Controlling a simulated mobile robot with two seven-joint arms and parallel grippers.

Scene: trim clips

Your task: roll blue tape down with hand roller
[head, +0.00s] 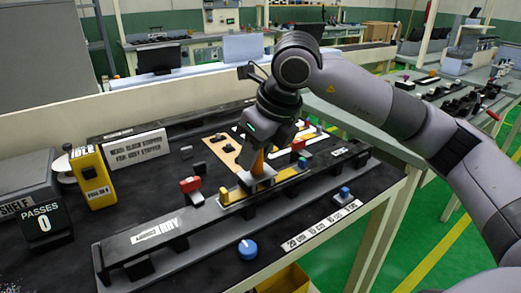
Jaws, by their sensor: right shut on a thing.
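My right gripper (258,146) comes in from the right, over the middle of the bench, and is shut on an upright orange handle (258,163). The handle seems to belong to the hand roller; its lower end meets a light grey block beside the long dark rail fixture, and I cannot tell whether a roller touches anything. I cannot make out a blue tape strip. My left gripper is not in view.
A counter sign reading PASSES 0 (45,224) and a yellow box marked IDLE (91,178) stand at the left. A red-topped clamp (190,187), a blue knob (248,249) and a small blue-topped part (345,192) surround the fixture.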

